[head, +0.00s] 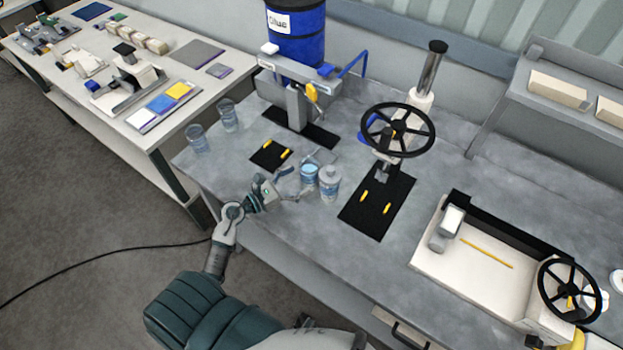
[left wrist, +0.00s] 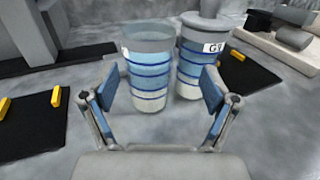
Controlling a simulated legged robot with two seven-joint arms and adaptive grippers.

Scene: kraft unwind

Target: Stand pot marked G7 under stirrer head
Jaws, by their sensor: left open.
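A clear pot with blue bands (head: 309,174) stands upright on the grey bench, open at the top; it also shows in the left wrist view (left wrist: 149,75). A similar pot with a grey lid (head: 330,185) stands close on its right. In the left wrist view this lidded pot (left wrist: 188,68) bears a white label starting with G; its digit is unclear. My left gripper (head: 292,186) is open and empty, its fingers short of the open pot. The stirrer head (head: 384,172) hangs under a black handwheel (head: 397,131), above a black mat (head: 372,220) with yellow bars.
A blue glue drum (head: 296,32) sits on a dispenser above another black mat (head: 262,153) with yellow bars. Two more clear pots (head: 197,138) (head: 228,116) stand at the bench's left end. A white-bedded machine (head: 470,285) stands at right. Bench between the pots and stirrer mat is clear.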

